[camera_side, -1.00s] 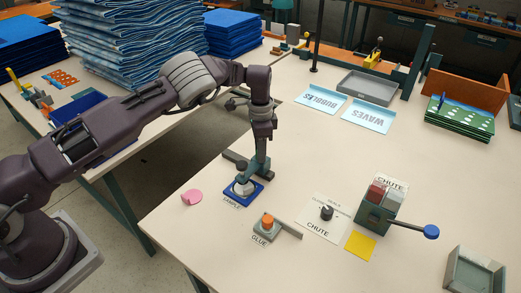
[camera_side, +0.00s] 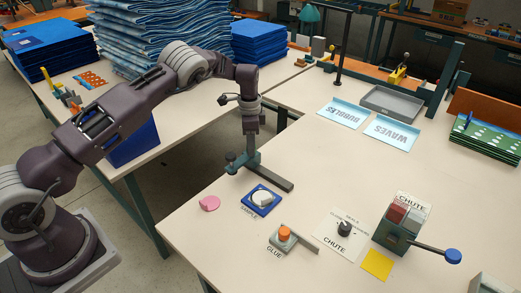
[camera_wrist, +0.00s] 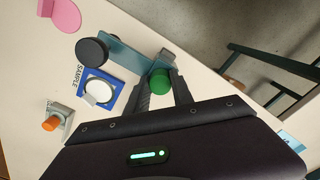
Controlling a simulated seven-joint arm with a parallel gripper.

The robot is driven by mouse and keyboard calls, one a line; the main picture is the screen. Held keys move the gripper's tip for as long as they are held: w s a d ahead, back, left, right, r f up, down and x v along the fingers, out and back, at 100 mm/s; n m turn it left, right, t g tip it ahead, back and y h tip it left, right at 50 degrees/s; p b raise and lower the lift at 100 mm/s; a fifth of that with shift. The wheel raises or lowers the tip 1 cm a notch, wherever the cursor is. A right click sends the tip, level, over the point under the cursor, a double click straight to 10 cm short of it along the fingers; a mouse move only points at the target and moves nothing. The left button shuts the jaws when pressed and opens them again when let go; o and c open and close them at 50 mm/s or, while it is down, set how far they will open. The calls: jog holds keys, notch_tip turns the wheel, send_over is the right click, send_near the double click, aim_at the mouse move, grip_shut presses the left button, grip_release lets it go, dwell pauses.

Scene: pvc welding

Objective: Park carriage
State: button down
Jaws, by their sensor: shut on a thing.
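My gripper (camera_side: 250,130) is shut on the green knob (camera_wrist: 159,83) of a teal carriage (camera_side: 249,152), which stands at the left end of a dark rail (camera_side: 272,180). The carriage's teal arm (camera_wrist: 120,54) carries a round dark disc (camera_wrist: 91,51); in the side view the disc end (camera_side: 231,157) is on the left. The sample stand, a blue square with a white disc (camera_side: 262,198), lies in front of the rail and is uncovered. It also shows in the wrist view (camera_wrist: 99,91), beside the dark disc.
A pink piece (camera_side: 209,203) lies left of the sample. An orange-topped glue pot (camera_side: 284,235), a chute dial (camera_side: 344,228), a yellow square (camera_side: 377,264) and a block with a blue-ended lever (camera_side: 452,256) stand to the right.

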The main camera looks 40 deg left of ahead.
jog(key=shift+w+a+r, duration=0.1)
jog(key=shift+a, duration=0.3)
jog(key=c, duration=1.3)
grip_release()
jog(key=shift+o, duration=1)
jog(key=shift+d, duration=0.1)
notch_tip(320, 180, up, 7)
jog(key=shift+r, duration=0.1)
